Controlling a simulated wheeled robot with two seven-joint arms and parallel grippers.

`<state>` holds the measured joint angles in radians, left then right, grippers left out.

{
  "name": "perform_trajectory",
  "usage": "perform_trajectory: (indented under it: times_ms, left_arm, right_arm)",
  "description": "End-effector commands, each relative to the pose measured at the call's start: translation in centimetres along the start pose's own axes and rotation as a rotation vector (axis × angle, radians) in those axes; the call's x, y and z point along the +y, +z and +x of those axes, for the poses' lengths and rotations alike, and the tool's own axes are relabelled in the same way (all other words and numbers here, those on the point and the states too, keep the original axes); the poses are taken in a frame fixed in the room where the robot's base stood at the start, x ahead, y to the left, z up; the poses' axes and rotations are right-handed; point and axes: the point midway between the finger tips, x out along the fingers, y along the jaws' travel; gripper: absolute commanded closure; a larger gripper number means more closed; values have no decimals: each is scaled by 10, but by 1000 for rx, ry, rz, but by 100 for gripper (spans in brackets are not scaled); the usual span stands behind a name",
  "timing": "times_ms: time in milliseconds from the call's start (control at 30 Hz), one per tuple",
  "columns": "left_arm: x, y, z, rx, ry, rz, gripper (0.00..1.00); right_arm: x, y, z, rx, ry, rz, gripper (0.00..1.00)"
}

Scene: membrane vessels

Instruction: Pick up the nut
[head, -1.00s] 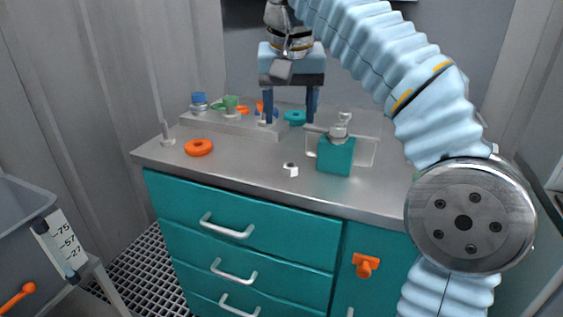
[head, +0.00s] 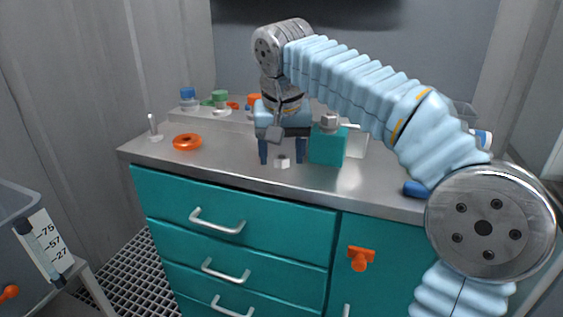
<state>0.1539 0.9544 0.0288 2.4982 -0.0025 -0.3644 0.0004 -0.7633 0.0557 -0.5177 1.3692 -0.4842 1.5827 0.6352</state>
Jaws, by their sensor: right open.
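The nut (head: 282,162) is a small white piece with a dark hole, lying on the grey worktop near its front edge. My right gripper (head: 282,158) points down with its two dark blue fingers apart. In the picture the nut shows between the fingertips, and the fingers do not appear to touch it. I cannot tell exactly how the fingertips and the nut line up in depth. My left gripper is out of view.
A teal block (head: 327,147) with a metal fitting stands close to the right of the gripper. An orange ring (head: 187,142) and an upright peg (head: 154,130) are at the left. The worktop (head: 225,160) left of the nut is clear.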

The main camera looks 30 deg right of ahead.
Motion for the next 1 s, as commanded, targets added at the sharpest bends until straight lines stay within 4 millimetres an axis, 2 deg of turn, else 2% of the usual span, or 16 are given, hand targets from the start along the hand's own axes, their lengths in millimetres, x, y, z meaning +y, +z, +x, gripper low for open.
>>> perform_trajectory:
  times_ms: [67,433,767,867,1000]
  left_arm:
    - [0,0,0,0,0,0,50]
    - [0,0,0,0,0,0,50]
    - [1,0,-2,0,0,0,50]
    - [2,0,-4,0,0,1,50]
    - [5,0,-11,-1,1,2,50]
  right_arm:
    - [0,0,0,0,0,0,40]
    - [0,0,0,0,0,0,96]
    - [0,-2,-4,1,0,0,99]
    - [0,-4,-13,2,0,0,99]
    - [1,-8,-39,3,-3,1,99]
